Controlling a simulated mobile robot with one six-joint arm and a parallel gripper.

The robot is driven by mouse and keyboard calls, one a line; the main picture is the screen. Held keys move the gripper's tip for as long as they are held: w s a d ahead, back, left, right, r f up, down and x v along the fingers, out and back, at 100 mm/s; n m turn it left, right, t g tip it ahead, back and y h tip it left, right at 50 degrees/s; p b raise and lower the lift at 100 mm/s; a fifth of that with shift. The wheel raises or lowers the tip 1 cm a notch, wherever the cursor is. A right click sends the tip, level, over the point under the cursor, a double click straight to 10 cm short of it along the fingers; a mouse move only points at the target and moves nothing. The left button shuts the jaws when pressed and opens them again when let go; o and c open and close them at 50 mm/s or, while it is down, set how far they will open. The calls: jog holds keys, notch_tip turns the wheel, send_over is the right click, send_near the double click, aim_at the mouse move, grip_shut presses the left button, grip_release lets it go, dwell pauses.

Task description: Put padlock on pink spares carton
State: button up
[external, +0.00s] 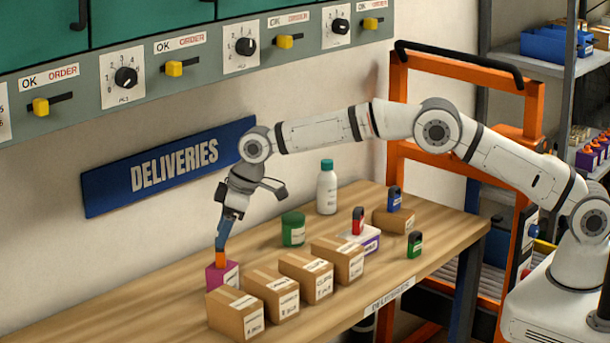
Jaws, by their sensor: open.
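The pink carton (223,277) stands on the wooden bench, behind the left end of a row of brown cartons. My gripper (221,250) points down right over it and is open. An orange part shows at the gripper's lower end, at the carton's top; I cannot tell whether it is fingertip or a separate thing. Several padlock-like items show farther right: a red one (358,221) on a white-and-purple carton (369,241), a blue one (394,200) on a brown carton (391,220), and a green one (415,244) on the bench.
Several brown cartons (237,315) stand in a row close in front of the pink carton. A green tin (293,229) and a white bottle (327,190) stand behind. The wall with a blue sign (165,165) is close behind my gripper. An orange frame (515,110) stands at right.

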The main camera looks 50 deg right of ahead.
jog(key=b+v, duration=0.2)
jog(key=v, duration=0.7)
jog(key=s+d+r+m+h, duration=0.15)
jog(key=s+d+r, duration=0.3)
jog(key=d, duration=0.45)
jog(key=s+d+r+m, duration=0.25)
jog(key=s+d, duration=0.25)
jog(key=d, duration=0.4)
jog(key=s+d+r+m, duration=0.1)
jog(key=s+d+r, duration=0.4)
jog(key=d, duration=0.4)
jog(key=s+d+f+m, duration=0.1)
jog(key=s+d+f, duration=0.1)
jog(key=s+d, duration=0.3)
jog(key=s+d+f+m+h, duration=0.1)
jog(key=s+d+f, duration=0.2)
jog(key=s, duration=1)
jog(key=s+d+f+m, duration=0.2)
jog(key=s+d, duration=0.5)
jog(key=s, duration=0.2)
jog(key=shift+f+h, duration=0.2)
jog(key=shift+h, duration=0.15)
